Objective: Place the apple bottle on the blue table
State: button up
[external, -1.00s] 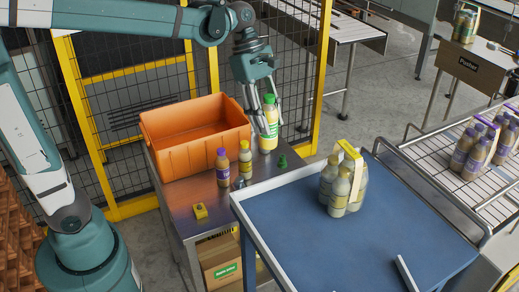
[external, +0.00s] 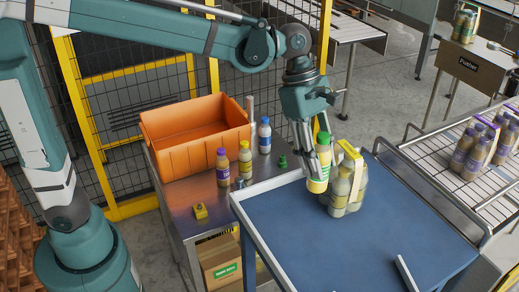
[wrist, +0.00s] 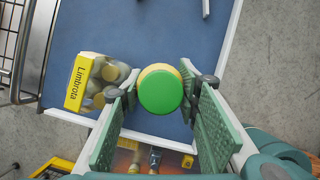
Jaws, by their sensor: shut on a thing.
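The apple bottle, with a green cap and pale yellow body (external: 318,184), is held upright between the fingers of my gripper (external: 316,158). In the wrist view its green cap (wrist: 160,91) sits between the two fingers of my gripper (wrist: 162,100). The fingers hide part of the bottle.
A bottle pack with a yellow carrier (external: 352,162) stands on the blue table right beside the held bottle. The metal side table holds an orange crate (external: 190,156), a purple-capped bottle (external: 222,170), a yellow-capped bottle (external: 245,162) and a blue-capped bottle (external: 264,138).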

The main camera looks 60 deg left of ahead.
jog(key=s+d, duration=0.2)
jog(key=d, duration=1.1)
jog(key=shift+d+f, duration=0.15)
jog(key=shift+f, duration=1.15)
jog(key=shift+d+f, duration=0.1)
jog(key=shift+f, duration=1.2)
jog(key=shift+f+p, duration=0.35)
jog(key=shift+f, duration=2.55)
jog(key=shift+f, duration=2.1)
